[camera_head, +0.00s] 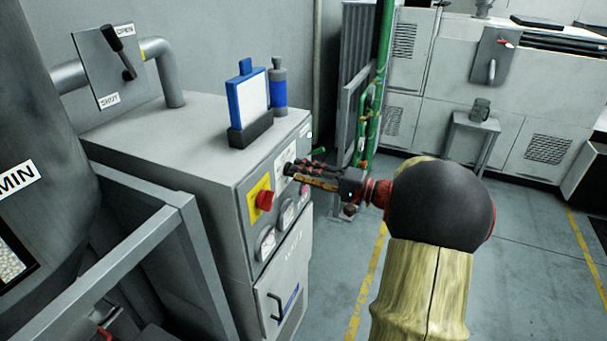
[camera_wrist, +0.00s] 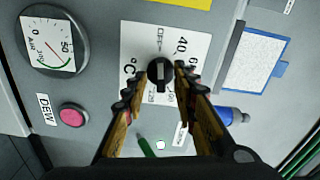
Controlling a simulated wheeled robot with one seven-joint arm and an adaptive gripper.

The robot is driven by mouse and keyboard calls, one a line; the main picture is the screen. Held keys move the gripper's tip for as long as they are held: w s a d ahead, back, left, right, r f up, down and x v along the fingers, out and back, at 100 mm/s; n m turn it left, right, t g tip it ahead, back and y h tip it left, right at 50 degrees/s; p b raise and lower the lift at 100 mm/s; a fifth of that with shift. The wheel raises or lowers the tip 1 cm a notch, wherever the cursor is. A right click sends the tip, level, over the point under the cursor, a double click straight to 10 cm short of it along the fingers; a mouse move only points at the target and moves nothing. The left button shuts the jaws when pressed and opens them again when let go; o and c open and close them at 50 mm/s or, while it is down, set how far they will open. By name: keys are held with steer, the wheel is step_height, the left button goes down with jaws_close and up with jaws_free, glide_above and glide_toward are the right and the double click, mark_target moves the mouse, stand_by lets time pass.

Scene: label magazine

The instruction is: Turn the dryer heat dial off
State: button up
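The heat dial (camera_wrist: 160,72) is a black round knob with a bar grip on a white scale plate (camera_wrist: 135,40) marked OFF, 40, 60 and °C. Its bar lies nearly upright in the wrist view; which mark it points at is hard to tell. My gripper (camera_wrist: 161,76) is open, with one fingertip on each side of the dial. I cannot tell whether the fingers touch it.
A pink DEW button (camera_wrist: 73,117) and pressure gauge (camera_wrist: 52,42) show nearby. A blue-framed board (camera_head: 249,99) and blue bottle (camera_head: 279,87) stand on top. Green pipes (camera_head: 378,90) rise behind.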

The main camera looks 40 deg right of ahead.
steer(key=v, duration=1.2)
stand_by(0.5)
